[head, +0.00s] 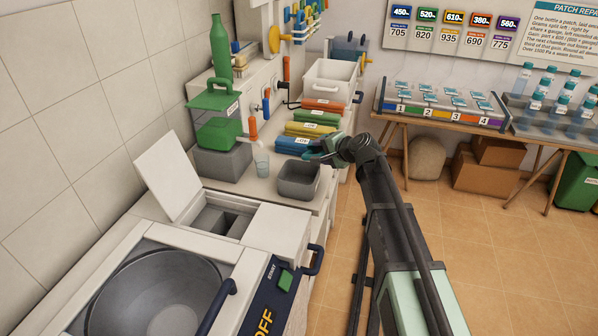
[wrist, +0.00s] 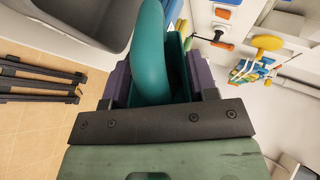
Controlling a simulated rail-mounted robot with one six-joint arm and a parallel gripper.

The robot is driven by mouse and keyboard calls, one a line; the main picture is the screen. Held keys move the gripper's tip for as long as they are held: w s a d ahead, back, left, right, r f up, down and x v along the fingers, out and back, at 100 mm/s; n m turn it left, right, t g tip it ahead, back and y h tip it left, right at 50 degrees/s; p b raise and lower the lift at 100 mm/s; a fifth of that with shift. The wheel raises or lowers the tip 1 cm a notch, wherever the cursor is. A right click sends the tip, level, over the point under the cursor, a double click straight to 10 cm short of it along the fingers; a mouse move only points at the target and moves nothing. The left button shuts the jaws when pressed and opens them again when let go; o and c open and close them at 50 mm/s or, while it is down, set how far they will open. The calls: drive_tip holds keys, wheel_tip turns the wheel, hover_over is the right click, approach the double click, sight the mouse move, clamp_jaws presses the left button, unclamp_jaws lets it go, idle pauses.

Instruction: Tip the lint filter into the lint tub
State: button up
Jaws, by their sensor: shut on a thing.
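My gripper (head: 338,152) is shut on a teal curved handle, which I take to be the lint filter's (wrist: 150,50); it fills the space between the purple fingers in the wrist view. In the head view, only a small teal-grey part of the filter (head: 322,157) shows at the gripper. The rest of the filter and anything in it are hidden. A grey open tub (head: 298,188), likely the lint tub, stands on the counter just below and left of the gripper. Its rim also shows at upper left in the wrist view (wrist: 70,42). The filter looks level or nearly so.
Coloured folded bundles (head: 310,130) lie behind the tub. In front is a machine with a raised white lid (head: 168,175) and an open slot.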

drive_tip(key=shift+s+a+f+n+t+h+b, duration=0.3)
drive_tip(key=shift+f+n+t+h+b, duration=0.1)
drive_tip(key=shift+f+n+b, duration=0.15)
idle(0.9)
drive_tip(key=shift+s+a+r+n+t, duration=0.25)
drive_tip(key=shift+r+n+t, duration=0.15)
drive_tip(key=shift+n+t, duration=0.1)
idle(0.8)
drive_tip(key=shift+s+a+r+n+t+h+b, duration=0.2)
drive_tip(key=shift+s+a+n+t+h, duration=0.15)
drive_tip(key=shift+n+t, duration=0.15)
drive_tip(key=shift+s+a+r+n+t+h+b, duration=0.1)
drive_tip(key=shift+s+a+n+t+h+b, duration=0.1)
drive_tip(key=shift+s+n+t+h, duration=0.25)
idle(1.9)
drive_tip(key=shift+w, duration=0.15)
